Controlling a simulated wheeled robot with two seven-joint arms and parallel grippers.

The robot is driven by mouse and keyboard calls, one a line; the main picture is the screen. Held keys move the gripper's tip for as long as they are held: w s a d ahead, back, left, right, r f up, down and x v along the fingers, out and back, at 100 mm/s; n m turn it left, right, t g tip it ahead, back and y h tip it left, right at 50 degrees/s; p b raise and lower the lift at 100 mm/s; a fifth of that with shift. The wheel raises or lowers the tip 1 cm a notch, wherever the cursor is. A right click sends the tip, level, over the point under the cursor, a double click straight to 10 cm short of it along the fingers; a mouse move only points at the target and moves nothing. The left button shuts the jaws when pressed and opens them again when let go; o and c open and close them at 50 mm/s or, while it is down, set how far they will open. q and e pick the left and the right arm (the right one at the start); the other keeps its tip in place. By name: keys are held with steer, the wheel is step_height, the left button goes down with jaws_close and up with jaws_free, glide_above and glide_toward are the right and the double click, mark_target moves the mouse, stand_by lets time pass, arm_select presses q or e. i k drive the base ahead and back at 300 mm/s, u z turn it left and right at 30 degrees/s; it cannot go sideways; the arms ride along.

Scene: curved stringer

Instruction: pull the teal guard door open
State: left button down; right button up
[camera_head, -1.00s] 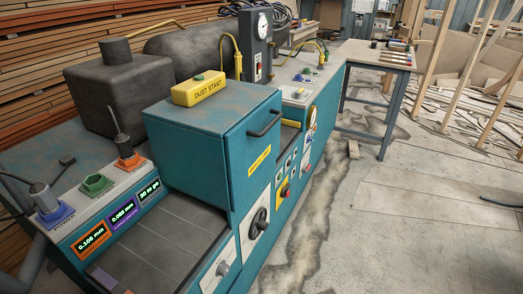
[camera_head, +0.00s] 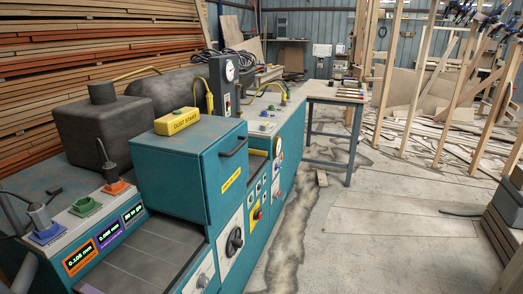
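The teal guard door (camera_head: 226,172) is the right-hand face of the teal box on the machine, with a yellow label on it. It looks shut against the box. A dark bar handle (camera_head: 234,146) runs along its upper part. Neither of my grippers shows in the head view, and nothing touches the handle.
A yellow dust start box (camera_head: 177,121) sits on top of the teal housing. Below the door are a black handwheel (camera_head: 234,241) and a red button (camera_head: 257,214). Open concrete floor (camera_head: 350,240) lies to the right. A workbench (camera_head: 335,93) stands beyond the machine.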

mark_target(224, 165)
steer(key=z, duration=0.9)
steer(key=i, duration=0.85)
steer(key=u, duration=2.45)
